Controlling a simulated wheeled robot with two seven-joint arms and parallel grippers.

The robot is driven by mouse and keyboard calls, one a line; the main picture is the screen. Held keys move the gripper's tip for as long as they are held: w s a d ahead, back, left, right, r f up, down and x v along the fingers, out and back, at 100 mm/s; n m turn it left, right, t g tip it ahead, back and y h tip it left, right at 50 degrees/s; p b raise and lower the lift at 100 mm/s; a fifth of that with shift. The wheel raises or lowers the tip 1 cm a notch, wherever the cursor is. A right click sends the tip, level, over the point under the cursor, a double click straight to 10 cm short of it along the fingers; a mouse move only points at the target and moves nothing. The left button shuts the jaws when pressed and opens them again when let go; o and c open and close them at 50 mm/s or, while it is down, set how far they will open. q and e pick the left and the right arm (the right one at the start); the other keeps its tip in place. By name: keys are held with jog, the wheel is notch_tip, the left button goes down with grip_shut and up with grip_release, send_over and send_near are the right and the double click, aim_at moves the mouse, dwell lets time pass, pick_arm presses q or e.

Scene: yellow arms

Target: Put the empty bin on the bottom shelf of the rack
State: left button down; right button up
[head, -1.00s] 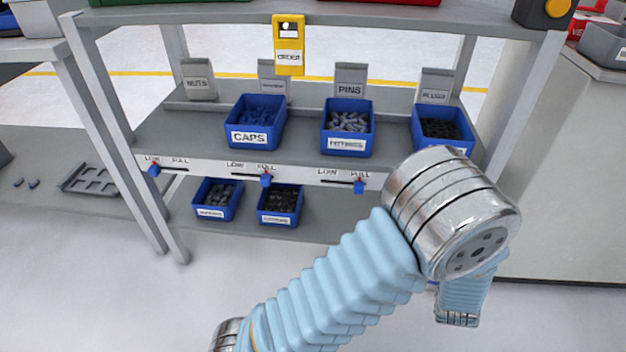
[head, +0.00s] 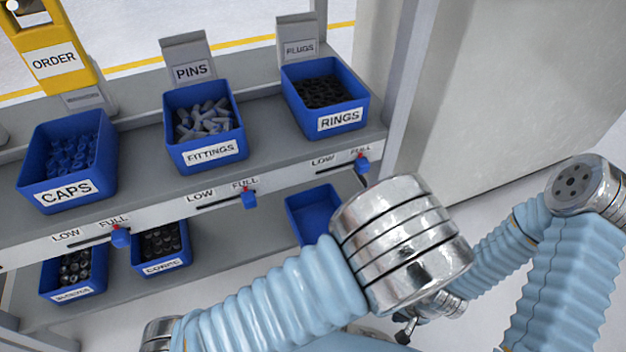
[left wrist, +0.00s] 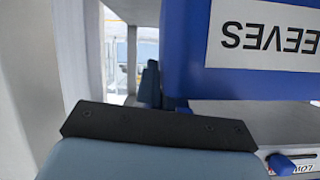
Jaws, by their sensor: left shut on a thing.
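An empty-looking blue bin (head: 315,214) shows at the right of the bottom shelf (head: 225,255), partly hidden by my left arm. The left wrist view shows a blue bin (left wrist: 185,50) close up, with an upside-down label ending in "EEVES". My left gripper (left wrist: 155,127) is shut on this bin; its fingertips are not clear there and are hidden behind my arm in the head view. Whether the bin rests on the shelf cannot be told. A small dark end at the lower right seems to be my right gripper (head: 406,330); its jaws are unclear.
Filled bins marked CAPS (head: 68,160), FITTINGS (head: 205,125) and RINGS (head: 326,97) stand on the shelf above. Two filled bins (head: 72,276) (head: 160,250) stand on the bottom shelf to the left. A slider rail (head: 215,197) runs along the upper shelf's front. A rack post (head: 408,85) stands at right.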

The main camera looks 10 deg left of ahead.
pick_arm(q)
jog(key=b+x, duration=0.1)
jog(key=x, duration=0.3)
jog(key=r+b+x, duration=0.1)
jog(key=x, duration=0.4)
jog(key=b+x, duration=0.1)
jog(key=x, duration=0.4)
jog(key=shift+w+a+r, duration=0.2)
jog(key=shift+w+r, duration=0.05)
jog(key=shift+w, duration=0.1)
jog(key=shift+r, duration=0.1)
jog(key=c, duration=1.2)
grip_release()
jog(key=shift+c, duration=0.2)
jog(key=p+v, duration=0.2)
jog(key=v, duration=0.9)
jog(key=shift+r+p, duration=0.15)
jog(key=shift+p, duration=0.15)
jog(key=shift+s+d+r, duration=0.1)
jog(key=shift+s+d, duration=0.1)
jog(key=shift+s, duration=0.2)
